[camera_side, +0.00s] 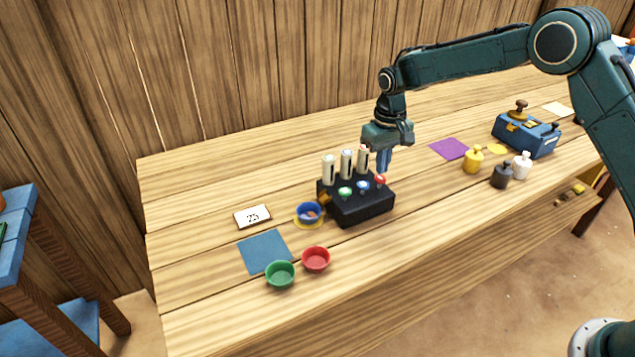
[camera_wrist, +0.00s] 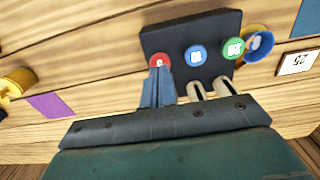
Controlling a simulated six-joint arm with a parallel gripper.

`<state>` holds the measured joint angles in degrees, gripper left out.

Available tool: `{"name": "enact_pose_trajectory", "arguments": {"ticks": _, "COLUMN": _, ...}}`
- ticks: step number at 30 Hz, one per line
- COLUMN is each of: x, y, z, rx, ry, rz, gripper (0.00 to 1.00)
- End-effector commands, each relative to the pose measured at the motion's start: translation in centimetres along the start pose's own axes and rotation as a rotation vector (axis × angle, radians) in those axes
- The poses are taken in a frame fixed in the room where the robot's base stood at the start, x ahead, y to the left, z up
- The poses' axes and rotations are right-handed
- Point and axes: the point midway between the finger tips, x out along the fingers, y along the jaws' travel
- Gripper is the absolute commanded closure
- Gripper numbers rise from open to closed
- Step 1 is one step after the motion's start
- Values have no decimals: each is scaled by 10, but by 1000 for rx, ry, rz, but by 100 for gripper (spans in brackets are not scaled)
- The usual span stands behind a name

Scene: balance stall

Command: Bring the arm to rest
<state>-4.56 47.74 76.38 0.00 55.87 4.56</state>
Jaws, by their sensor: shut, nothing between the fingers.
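My gripper (camera_side: 383,160) is shut and empty. It points down at the right end of the black dispenser box (camera_side: 362,211), with its fingertips at or just above the red button (camera_side: 380,179); I cannot tell whether they touch. In the wrist view the shut fingers (camera_wrist: 158,80) end right beside the red button (camera_wrist: 160,60). The blue button (camera_wrist: 196,56) and green button (camera_wrist: 233,48) are clear of the fingers. Several pale upright tubes (camera_side: 328,170) stand along the back of the box.
A blue bowl (camera_side: 309,212) stands left of the box, near a card reading 25 (camera_side: 252,216). A green bowl (camera_side: 280,275), a red bowl (camera_side: 316,259) and a blue mat (camera_side: 264,251) are front left. Weights (camera_side: 502,176) and a blue balance box (camera_side: 526,136) stand right.

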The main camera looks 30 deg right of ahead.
Motion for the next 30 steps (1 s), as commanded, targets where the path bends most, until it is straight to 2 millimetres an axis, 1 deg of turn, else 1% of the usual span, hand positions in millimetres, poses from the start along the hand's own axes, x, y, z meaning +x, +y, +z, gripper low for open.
{"name": "enact_pose_trajectory", "arguments": {"ticks": 4, "x": -4, "y": 0, "z": 1, "rx": 0, "ry": 4, "rz": 0, "gripper": 100}}
{"name": "enact_pose_trajectory", "arguments": {"ticks": 7, "x": -14, "y": 1, "z": 4, "rx": 0, "ry": 13, "rz": -1, "gripper": 100}}
{"name": "enact_pose_trajectory", "arguments": {"ticks": 11, "x": -34, "y": 4, "z": 12, "rx": 1, "ry": 31, "rz": -2, "gripper": 100}}
{"name": "enact_pose_trajectory", "arguments": {"ticks": 14, "x": -56, "y": 6, "z": 23, "rx": 1, "ry": 51, "rz": -4, "gripper": 100}}
{"name": "enact_pose_trajectory", "arguments": {"ticks": 21, "x": -112, "y": 14, "z": 57, "rx": 1, "ry": 107, "rz": -7, "gripper": 100}}
{"name": "enact_pose_trajectory", "arguments": {"ticks": 26, "x": -144, "y": 18, "z": 85, "rx": 0, "ry": 145, "rz": -8, "gripper": 100}}
{"name": "enact_pose_trajectory", "arguments": {"ticks": 30, "x": -168, "y": 22, "z": 111, "rx": 0, "ry": 178, "rz": -9, "gripper": 100}}
